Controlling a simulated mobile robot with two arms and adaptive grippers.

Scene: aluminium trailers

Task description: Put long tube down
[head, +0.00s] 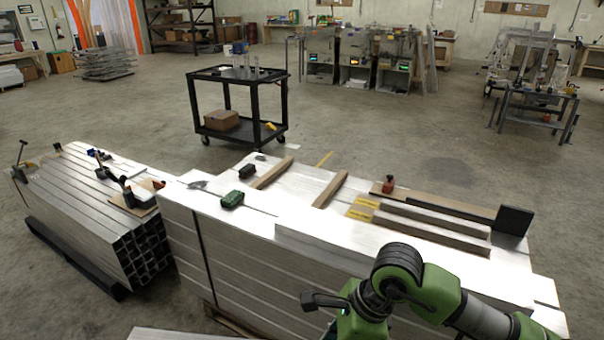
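My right arm comes in from the lower right, over the near side of a stack of silver aluminium stock (245,262). A dark part at its end, which looks like my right gripper (322,300), is small and partly hidden by the arm. I cannot tell whether it is open or shut, and no tube shows in it. My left gripper is not in view. Long square aluminium tubes (90,205) lie bundled at the left, open ends toward me. I cannot tell which one is the task's long tube.
Wooden strips (330,188), long bars (433,224), a black block (513,221) and a green box (232,199) lie on the stack. Small tools lie on the tube bundle. A black cart (237,100) stands behind, with open floor around it.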

